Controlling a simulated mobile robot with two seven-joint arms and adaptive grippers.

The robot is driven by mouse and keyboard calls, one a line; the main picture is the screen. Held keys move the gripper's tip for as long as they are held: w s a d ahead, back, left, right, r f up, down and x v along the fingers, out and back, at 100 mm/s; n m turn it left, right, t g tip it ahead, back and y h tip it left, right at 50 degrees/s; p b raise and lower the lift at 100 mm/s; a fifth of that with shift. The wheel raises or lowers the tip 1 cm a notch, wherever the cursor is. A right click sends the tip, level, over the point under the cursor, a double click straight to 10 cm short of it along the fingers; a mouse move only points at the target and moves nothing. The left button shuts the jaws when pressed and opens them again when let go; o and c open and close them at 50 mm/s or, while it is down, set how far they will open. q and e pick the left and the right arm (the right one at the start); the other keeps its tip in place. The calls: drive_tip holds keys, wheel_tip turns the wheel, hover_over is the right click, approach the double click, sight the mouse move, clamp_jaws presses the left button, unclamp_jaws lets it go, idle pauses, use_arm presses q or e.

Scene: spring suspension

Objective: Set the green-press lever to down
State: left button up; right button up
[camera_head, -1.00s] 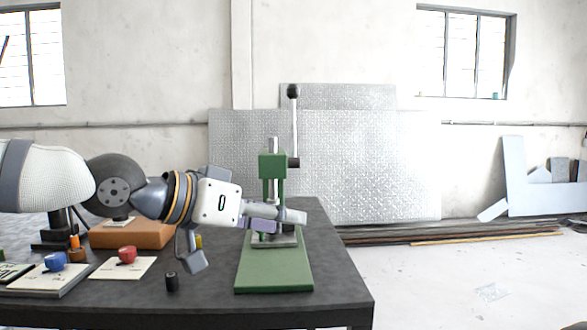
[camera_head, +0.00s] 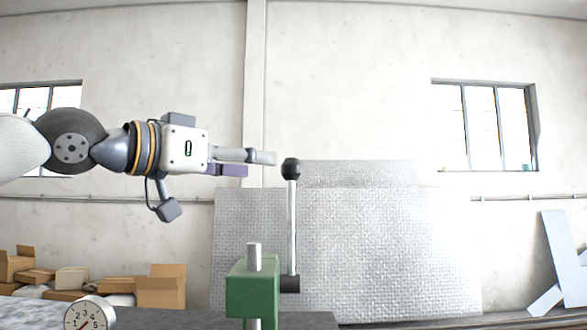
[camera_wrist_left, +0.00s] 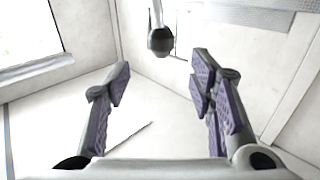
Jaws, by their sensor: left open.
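The green press (camera_head: 253,288) shows at the bottom of the head view, its lower part cut off by the picture's edge. Its lever (camera_head: 292,226) is a thin metal rod standing upright, with a black ball knob (camera_head: 291,169) on top. My left gripper (camera_head: 266,161) is open and empty, level with the knob and just left of it in the head view. In the left wrist view the knob (camera_wrist_left: 160,40) hangs beyond the gap between the spread, purple-padded fingers (camera_wrist_left: 160,73), apart from both. My right gripper is not in view.
The dark table (camera_head: 205,321) shows only as a strip at the bottom. A dial gauge (camera_head: 90,314) stands at the lower left. Cardboard boxes (camera_head: 161,287) lie behind it. Metal sheets (camera_head: 370,245) lean on the wall behind the lever. The air around the knob looks clear.

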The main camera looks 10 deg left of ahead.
sight(284, 166)
use_arm(q)
drive_tip(key=x, duration=0.9)
drive_tip(key=shift+w+d+f, duration=0.15)
drive_tip(key=shift+w, duration=0.2)
clamp_jaws()
